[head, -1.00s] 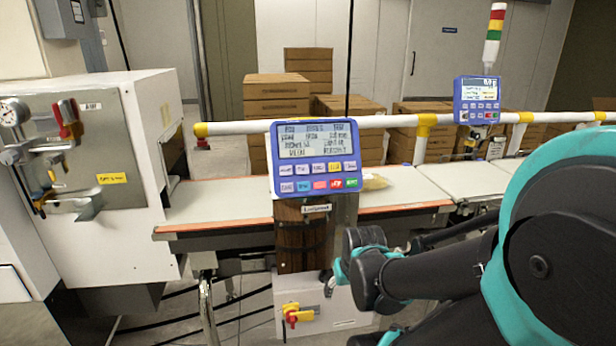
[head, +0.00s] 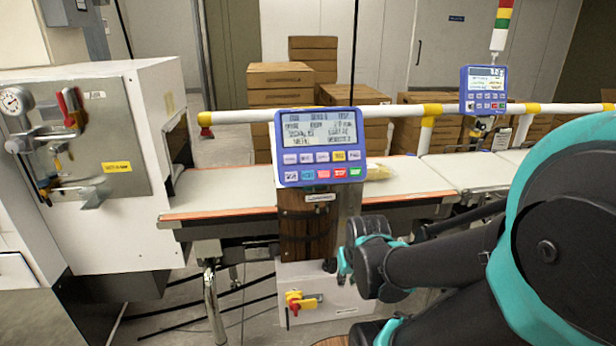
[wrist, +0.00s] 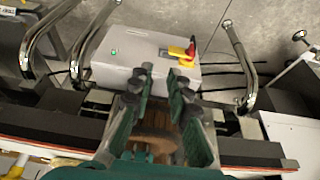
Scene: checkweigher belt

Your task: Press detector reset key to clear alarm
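A blue control panel (head: 320,147) stands on a brown post in front of the belt in the head view. It has a lit text screen and two rows of keys, including yellow, cyan, red and green ones; the key labels are too small to read surely. A second, smaller blue panel (head: 483,90) stands farther right. My gripper (wrist: 162,73) shows in the wrist view with two fingers apart and nothing between them. It points down over the brown post and towards the grey box.
A grey box (head: 335,303) with a red and yellow switch (head: 296,301) sits low on the post. A white machine (head: 125,190) stands left. A white rail (head: 240,117) runs behind the belt (head: 225,199). Stacked cartons (head: 285,75) and a signal tower (head: 502,25) are behind.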

